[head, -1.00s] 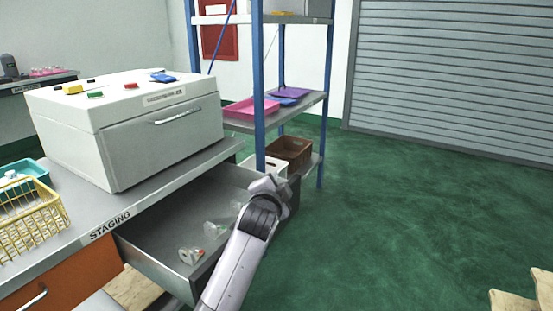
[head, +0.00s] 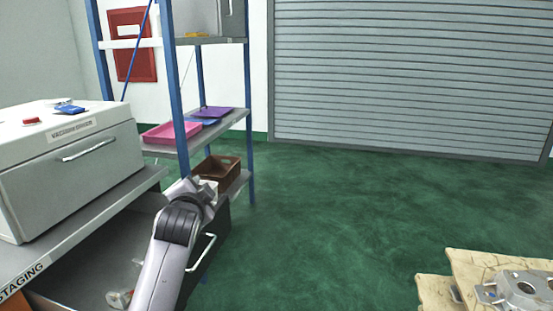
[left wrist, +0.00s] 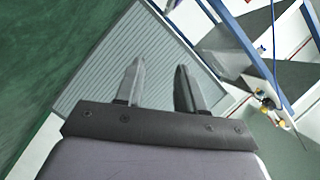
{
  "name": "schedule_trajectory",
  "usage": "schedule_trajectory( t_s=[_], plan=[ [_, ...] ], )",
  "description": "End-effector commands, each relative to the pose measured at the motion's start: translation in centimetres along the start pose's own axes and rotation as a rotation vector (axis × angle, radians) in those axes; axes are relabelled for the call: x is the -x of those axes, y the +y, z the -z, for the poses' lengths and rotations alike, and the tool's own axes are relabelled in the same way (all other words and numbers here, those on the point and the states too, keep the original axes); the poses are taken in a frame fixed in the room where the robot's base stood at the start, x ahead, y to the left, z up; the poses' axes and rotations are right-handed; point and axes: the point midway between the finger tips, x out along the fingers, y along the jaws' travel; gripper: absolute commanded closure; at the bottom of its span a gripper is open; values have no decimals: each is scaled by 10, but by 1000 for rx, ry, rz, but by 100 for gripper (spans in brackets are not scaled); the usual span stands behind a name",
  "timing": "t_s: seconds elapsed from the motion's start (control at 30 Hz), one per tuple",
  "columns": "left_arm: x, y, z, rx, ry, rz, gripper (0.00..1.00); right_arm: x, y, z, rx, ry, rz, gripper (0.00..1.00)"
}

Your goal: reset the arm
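My left arm (head: 172,242) reaches up from the bottom left of the head view, over the edge of the open drawer. Its far end is in front of the shelf rack, and its fingers cannot be made out there. In the left wrist view my left gripper (left wrist: 159,78) has its two fingers apart with nothing between them. They point towards the grey roller door. My right gripper is in neither view.
A blue-post rack (head: 180,90) stands behind. Green floor (head: 340,220) between is clear.

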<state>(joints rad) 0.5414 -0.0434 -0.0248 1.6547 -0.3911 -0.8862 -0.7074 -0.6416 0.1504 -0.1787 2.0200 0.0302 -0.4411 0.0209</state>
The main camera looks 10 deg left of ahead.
Motion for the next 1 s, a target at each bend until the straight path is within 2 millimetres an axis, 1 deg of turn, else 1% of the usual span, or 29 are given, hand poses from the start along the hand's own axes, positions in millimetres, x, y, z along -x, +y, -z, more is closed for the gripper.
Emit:
schedule_trajectory(
  t_s=[0.07, 0.17, 0.27, 0.3, 0.47, 0.6, 0.77, 0.87, 0.9, 0.97, 1.0],
  plan=[
    [2, 8, -6, 8, -1, -15, 62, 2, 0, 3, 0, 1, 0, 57],
    [8, 28, -18, 36, 0, -47, 62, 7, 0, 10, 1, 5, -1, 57],
    [20, 56, -35, 83, 5, -94, 62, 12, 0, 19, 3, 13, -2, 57],
    [26, 69, -42, 106, 7, -115, 62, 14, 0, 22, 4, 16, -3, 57],
    [55, 113, -71, 200, 7, -196, 62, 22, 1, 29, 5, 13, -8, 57],
    [88, 148, -95, 289, -1, -271, 62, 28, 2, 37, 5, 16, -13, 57],
    [133, 182, -119, 400, -22, -356, 62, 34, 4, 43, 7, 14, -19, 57],
    [164, 200, -133, 475, -42, -410, 62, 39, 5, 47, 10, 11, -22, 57],
    [178, 207, -138, 506, -52, -431, 62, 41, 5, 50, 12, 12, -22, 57],
    [198, 215, -146, 552, -68, -461, 62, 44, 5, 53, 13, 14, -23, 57],
    [212, 220, -150, 584, -80, -481, 62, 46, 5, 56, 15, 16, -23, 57]
  ],
)
